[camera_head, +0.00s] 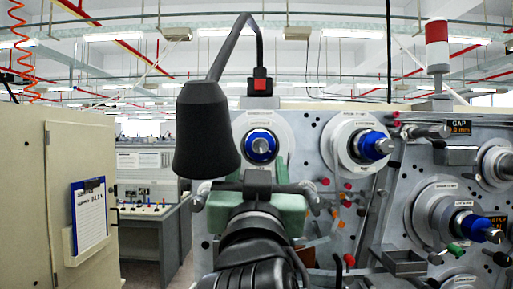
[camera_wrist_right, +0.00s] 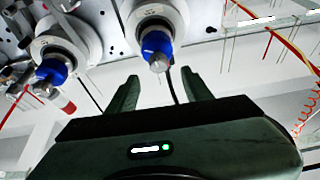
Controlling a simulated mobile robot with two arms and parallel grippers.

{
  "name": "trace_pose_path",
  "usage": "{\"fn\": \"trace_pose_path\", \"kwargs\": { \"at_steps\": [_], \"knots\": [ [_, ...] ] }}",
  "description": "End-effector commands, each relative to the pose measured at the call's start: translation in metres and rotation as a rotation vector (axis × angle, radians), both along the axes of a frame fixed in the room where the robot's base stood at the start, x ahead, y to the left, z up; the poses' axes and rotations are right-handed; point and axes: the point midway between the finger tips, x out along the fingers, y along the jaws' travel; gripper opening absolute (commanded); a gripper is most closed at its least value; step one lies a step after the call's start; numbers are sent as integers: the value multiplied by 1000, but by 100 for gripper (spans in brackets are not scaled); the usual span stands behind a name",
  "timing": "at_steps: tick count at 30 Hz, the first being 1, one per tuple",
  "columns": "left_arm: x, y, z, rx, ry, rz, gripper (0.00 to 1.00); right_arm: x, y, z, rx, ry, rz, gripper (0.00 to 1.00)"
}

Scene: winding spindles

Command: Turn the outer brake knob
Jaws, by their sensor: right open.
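Blue knobs stand out from round grey dials on the machine face. One blue knob (camera_head: 261,146) is at the upper left of the panel, another (camera_head: 375,146) is at upper middle, and a third (camera_head: 478,228) is lower right. Their labels are too small to read, so I cannot tell which is the outer brake knob. My right gripper (camera_head: 258,188) is just below the left knob in the head view. In the right wrist view its two fingers (camera_wrist_right: 160,88) are apart and empty, with the left knob (camera_wrist_right: 157,45) beyond them, apart. The upper-middle knob (camera_wrist_right: 52,72) is beside it. My left gripper is out of view.
A black lamp (camera_head: 203,130) hangs at the left of the left knob, close to the right gripper in the picture. A beige cabinet (camera_head: 25,200) with a clipboard (camera_head: 89,213) stands at left. A red-and-white beacon (camera_head: 437,45) tops the machine.

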Motion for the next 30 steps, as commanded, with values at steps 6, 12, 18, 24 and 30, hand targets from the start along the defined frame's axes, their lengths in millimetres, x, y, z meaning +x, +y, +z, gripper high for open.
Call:
{"fn": "trace_pose_path", "kwargs": {
  "at_steps": [6, 12, 18, 24, 30],
  "knots": [
    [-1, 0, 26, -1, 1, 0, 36, 31, -2, 18, -4, 2, -6, 50],
    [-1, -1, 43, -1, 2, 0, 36, 57, -2, 27, -3, 3, -3, 50],
    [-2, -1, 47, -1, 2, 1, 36, 68, -2, 29, -1, 2, -1, 50],
    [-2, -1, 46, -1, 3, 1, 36, 69, -2, 28, 0, 2, -1, 50],
    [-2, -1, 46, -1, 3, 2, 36, 69, -2, 28, 0, 2, -1, 3]
  ]
}}
